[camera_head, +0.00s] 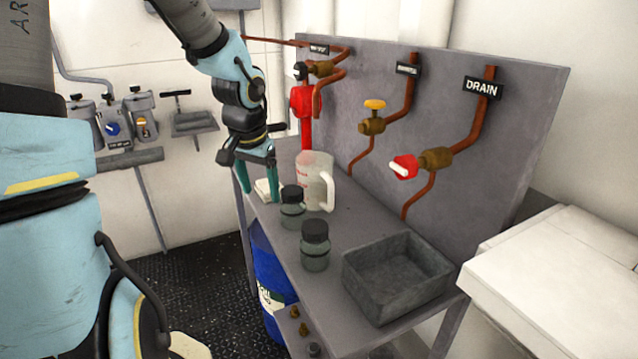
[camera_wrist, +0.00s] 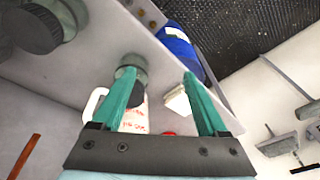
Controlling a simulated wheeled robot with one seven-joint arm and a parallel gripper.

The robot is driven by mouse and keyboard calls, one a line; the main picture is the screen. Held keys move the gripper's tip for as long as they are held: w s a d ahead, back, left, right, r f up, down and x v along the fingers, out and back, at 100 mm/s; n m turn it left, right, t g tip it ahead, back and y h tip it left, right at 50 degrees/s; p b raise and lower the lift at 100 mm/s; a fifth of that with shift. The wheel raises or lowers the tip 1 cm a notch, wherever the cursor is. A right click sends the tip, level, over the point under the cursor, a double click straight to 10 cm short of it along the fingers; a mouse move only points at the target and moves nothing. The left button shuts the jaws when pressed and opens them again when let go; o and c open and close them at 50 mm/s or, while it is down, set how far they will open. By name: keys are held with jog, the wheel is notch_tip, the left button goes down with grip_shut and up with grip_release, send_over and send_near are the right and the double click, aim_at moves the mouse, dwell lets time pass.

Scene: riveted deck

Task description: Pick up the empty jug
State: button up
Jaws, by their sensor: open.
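The jug (camera_head: 312,184) is translucent white with red markings and a white handle on its right side. It stands upright on the grey bench below the red-handled pipe, and looks empty. In the wrist view the jug (camera_wrist: 134,120) shows partly behind one finger, with its handle to the left. My gripper (camera_head: 261,196) is open and empty, with teal fingers pointing down at the bench's left edge, left of the jug. In the wrist view the gripper (camera_wrist: 160,76) has nothing between its fingertips. I cannot tell whether a finger touches anything.
Two dark-lidded jars (camera_head: 292,208) (camera_head: 315,246) stand in front of the jug. A pale block (camera_head: 266,189) lies by my fingers. A grey tray (camera_head: 355,280) sits at the bench's near end. Valves and pipes stick out from the back panel (camera_head: 440,110). A blue drum (camera_head: 270,285) stands underneath.

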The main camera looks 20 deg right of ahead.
aim_at(326, 172)
jog(key=w+d+r+m+h, duration=0.1)
jog(key=d+r+m, duration=0.1)
jog(key=d, duration=0.5)
jog(key=w+d+r+m+h, duration=0.1)
jog(key=d+r, duration=0.2)
jog(key=d, duration=0.3)
jog(key=shift+m+h, duration=0.3)
jog(key=x, duration=0.2)
jog(key=d+x, duration=0.1)
jog(key=x, duration=0.2)
jog(key=shift+s+d+f, duration=0.1)
jog(key=shift+d+f, duration=0.05)
jog(key=shift+d, duration=0.05)
jog(key=shift+p+x, duration=0.35)
jog(key=shift+x, duration=2.45)
jog(key=shift+s, duration=0.15)
jog(key=shift+c, duration=0.3)
grip_shut()
